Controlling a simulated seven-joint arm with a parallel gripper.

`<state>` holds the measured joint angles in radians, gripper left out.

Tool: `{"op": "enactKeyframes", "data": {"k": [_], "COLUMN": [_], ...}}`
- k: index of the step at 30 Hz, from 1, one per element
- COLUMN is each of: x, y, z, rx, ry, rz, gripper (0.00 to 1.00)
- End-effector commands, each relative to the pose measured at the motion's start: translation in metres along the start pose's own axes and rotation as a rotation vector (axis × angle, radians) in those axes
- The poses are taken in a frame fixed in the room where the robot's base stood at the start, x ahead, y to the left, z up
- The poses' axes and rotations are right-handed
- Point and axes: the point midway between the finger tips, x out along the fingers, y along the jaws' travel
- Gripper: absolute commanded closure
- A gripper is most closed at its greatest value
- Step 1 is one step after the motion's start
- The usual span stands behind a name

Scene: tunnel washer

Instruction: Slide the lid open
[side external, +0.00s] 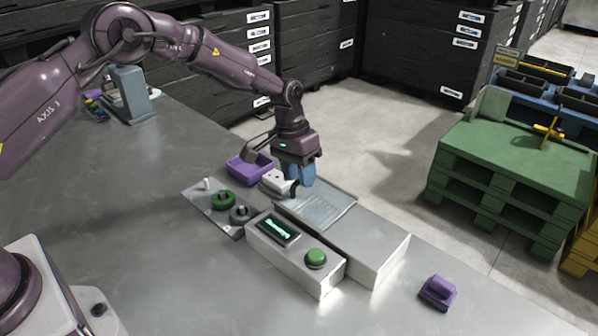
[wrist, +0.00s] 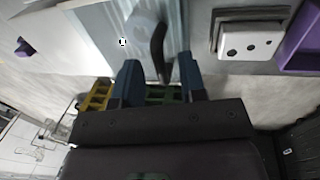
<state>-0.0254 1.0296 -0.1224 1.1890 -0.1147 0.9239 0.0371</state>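The lid (side external: 318,207) is a translucent bluish panel over one end of a long grey box (side external: 370,250). It also shows in the wrist view (wrist: 105,35). A dark curved handle (wrist: 157,45) stands on the lid. My gripper (side external: 303,183) is low over the lid, pointing down. In the wrist view, the two blue fingertips of my gripper (wrist: 158,62) are apart, with the handle between them. Gaps show on both sides of the handle, so nothing is gripped. How deep the fingers reach around the handle is hard to tell.
A control box (side external: 292,255) with a display and green button adjoins the grey box. A knob plate (side external: 212,208), a white block with holes (wrist: 248,42) and a purple bin (side external: 248,170) are nearby. A purple block (side external: 438,292) lies at the right.

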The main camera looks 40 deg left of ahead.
Motion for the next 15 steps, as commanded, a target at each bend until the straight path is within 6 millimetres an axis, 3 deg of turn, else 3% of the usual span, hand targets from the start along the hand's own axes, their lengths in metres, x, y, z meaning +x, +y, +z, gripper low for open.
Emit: {"op": "enactKeyframes", "data": {"k": [6,11,15], "x": [0.0001,-0.0001,-0.0003], "y": [0.0001,0.0,0.0], "z": [-0.0002,-0.0002,-0.0002], "rx": [0.0,0.0,0.0], "ry": [0.001,0.001,0.001], "rz": [0.0,0.0,0.0], "gripper": [0.62,0.99,1.0]}}
